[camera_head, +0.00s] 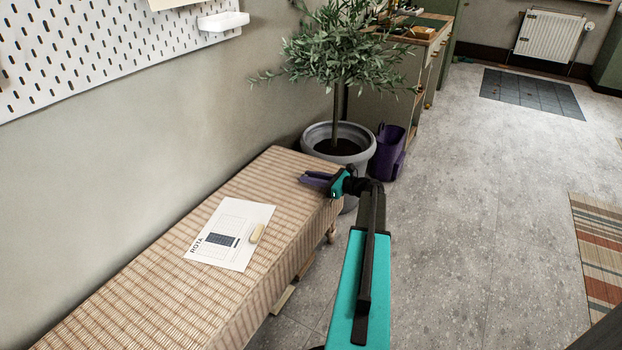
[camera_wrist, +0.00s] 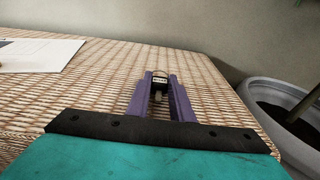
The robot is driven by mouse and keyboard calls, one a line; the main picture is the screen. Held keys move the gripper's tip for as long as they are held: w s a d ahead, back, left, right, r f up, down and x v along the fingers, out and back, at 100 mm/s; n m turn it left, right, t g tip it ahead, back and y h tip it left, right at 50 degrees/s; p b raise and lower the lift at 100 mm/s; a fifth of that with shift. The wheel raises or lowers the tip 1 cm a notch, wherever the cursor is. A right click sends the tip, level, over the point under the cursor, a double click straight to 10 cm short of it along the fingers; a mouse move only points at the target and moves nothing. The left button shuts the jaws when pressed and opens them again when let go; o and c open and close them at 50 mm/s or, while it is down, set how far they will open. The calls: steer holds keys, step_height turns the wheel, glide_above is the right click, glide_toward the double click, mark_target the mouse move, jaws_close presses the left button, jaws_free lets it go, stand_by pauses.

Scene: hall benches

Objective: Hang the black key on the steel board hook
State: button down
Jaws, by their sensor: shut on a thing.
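My gripper (camera_head: 314,180), with purple fingers, is over the far end of the woven bench in the head view. In the wrist view my gripper (camera_wrist: 160,80) is shut on the black key (camera_wrist: 160,79), a small dark piece with a pale label between the fingertips. The key sits at or just above the bench top; I cannot tell if it touches. In the head view the fingers hide it. The perforated board (camera_head: 90,45) is on the wall at upper left, only partly in view. I cannot make out a hook on it.
The woven bench (camera_head: 160,300) runs along the wall, with a paper sheet (camera_head: 240,215) and a small pale object (camera_head: 257,233) on it. A potted tree (camera_head: 340,130) and a purple bin (camera_head: 390,152) stand beyond it. The floor (camera_head: 460,220) at right is mostly free.

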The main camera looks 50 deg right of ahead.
steer(key=shift+f, duration=0.15)
steer(key=c, duration=1.6)
jaws_free()
steer(key=shift+o, duration=0.2)
steer(key=shift+f+b, duration=0.15)
steer(key=shift+b, duration=0.5)
steer(key=p+v, duration=0.4)
steer(key=v, duration=1)
